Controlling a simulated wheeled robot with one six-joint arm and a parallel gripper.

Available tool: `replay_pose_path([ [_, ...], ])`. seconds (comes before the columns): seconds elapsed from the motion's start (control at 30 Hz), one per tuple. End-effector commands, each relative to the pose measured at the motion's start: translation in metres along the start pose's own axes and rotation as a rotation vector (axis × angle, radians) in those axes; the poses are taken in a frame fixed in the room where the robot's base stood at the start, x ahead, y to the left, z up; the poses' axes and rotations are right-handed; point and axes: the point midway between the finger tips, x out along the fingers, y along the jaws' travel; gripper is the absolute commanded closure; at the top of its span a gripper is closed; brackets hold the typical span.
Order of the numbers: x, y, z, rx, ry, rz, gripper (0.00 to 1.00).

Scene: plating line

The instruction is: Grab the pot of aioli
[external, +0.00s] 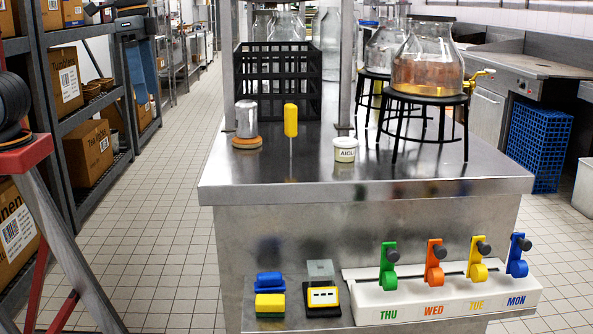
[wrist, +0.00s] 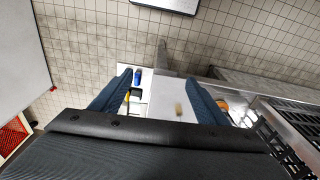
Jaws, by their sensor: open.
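I cannot make out the pot in the wrist view.
A yellow-headed upright tool (external: 291,121) and a clear jar on an orange base (external: 247,142) stand left of the pot. A black crate (external: 277,80) is behind. A glass jar (external: 428,62) stands on a black stand (external: 425,98) at right. The front counter strip is clear.

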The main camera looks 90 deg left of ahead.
Motion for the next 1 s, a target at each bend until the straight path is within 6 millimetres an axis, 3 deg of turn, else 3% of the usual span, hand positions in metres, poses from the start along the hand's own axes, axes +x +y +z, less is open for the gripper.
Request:
replay_pose_path([
  [0.37,-0.009,-0.013,-0.098,-0.102,0.049,-0.031,0.32],
  [0.57,-0.007,-0.031,-0.193,-0.208,0.100,-0.059,0.32],
  [0.8,0.012,-0.060,-0.310,-0.357,0.176,-0.095,0.32],
  [1.0,0.028,-0.078,-0.371,-0.445,0.226,-0.111,0.32],
])
